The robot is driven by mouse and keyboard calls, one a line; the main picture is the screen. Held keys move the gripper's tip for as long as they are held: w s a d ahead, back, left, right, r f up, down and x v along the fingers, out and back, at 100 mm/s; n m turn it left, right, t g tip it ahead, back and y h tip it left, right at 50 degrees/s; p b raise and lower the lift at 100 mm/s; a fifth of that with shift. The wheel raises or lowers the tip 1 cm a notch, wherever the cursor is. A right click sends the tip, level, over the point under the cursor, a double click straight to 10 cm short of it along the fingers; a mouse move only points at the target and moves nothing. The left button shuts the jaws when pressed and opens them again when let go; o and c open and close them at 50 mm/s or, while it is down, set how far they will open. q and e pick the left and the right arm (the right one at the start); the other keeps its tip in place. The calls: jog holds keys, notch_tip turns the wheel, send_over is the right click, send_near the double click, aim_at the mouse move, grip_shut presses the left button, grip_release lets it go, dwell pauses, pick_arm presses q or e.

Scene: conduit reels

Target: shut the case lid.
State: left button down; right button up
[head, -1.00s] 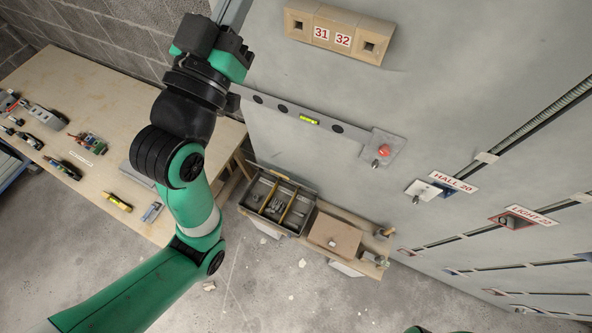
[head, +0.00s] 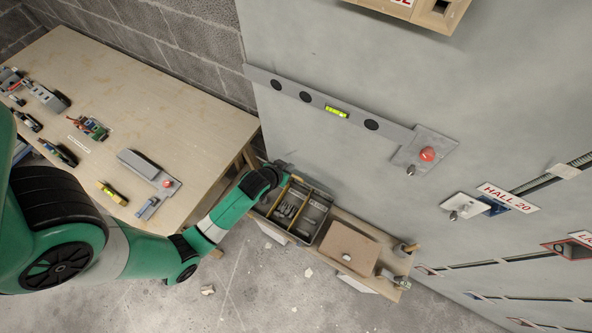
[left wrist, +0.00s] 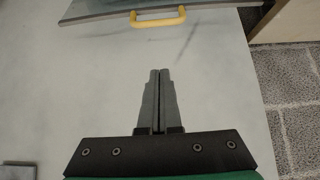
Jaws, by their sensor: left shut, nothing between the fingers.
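The open case (head: 313,227) is a dark, divided tray with grey parts inside, low against the wall. My left arm reaches down to its far left corner in the head view, covering part of it. My left gripper (head: 284,171) is hard to make out there. In the left wrist view its two fingers (left wrist: 159,72) are shut together with nothing between them. Ahead of the fingertips is a grey panel edge (left wrist: 105,15) with a yellow handle (left wrist: 158,17), apparently the case lid. The handle is apart from the fingers. My right gripper is not in view.
A wooden bench (head: 150,75) with several tools stands at the left. A cardboard-brown box (head: 347,249) sits right of the case on a low wooden shelf. A long grey bar (head: 300,93) and labelled fixtures are on the wall (head: 420,90).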

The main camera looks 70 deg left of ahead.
pick_arm(q)
jog(key=f, duration=0.2)
jog(key=w+a+f+b, duration=0.1)
jog(key=f, duration=0.2)
jog(key=w+f+b, duration=0.1)
jog(key=f, duration=0.1)
jog(key=shift+w+a+f, duration=0.1)
jog(key=shift+a+f, duration=0.2)
jog(key=shift+f, duration=0.1)
jog(key=shift+d+f, duration=0.1)
